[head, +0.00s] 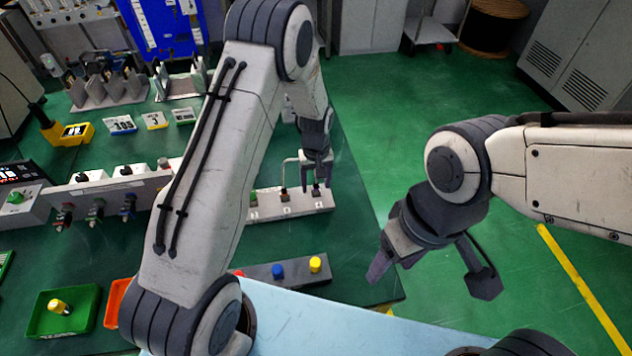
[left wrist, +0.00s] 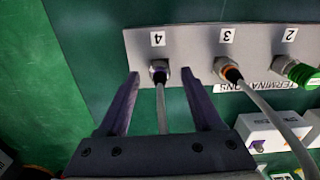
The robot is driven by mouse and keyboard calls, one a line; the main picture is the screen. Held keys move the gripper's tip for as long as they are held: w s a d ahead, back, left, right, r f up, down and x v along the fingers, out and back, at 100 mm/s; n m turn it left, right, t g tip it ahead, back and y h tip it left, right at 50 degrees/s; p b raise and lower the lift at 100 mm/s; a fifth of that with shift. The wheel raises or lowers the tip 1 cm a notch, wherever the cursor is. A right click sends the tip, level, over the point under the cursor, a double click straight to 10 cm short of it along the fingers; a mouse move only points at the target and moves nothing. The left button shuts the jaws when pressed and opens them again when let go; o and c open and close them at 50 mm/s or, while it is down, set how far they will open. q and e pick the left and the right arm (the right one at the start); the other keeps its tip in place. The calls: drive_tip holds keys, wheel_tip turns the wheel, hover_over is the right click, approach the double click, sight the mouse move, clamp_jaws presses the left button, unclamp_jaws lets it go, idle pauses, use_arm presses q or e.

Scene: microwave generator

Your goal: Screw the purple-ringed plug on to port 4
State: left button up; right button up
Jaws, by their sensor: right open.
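The purple-ringed plug (left wrist: 160,73) sits at port 4 on the grey port strip (left wrist: 192,45), with its grey cable running back between my left fingers. I cannot tell how far it is screwed on. My left gripper (left wrist: 160,74) is open, one finger on each side of the plug with gaps visible. In the head view the left gripper (head: 316,180) is over the right end of the strip (head: 298,207) and hides much of the plug. My right gripper (head: 432,280) is open and empty, over the floor right of the table.
Port 3 holds an orange-ringed plug (left wrist: 232,75) with its cable; port 2 has a green cap (left wrist: 300,73). A dark block with coloured caps (head: 292,271), a green tray (head: 41,325) and a connector panel (head: 112,190) are on the table.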

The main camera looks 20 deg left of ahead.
use_arm(q)
wheel_tip(320, 180, up, 9)
drive_tip(key=shift+b, duration=0.65)
drive_tip(key=shift+r, duration=0.75)
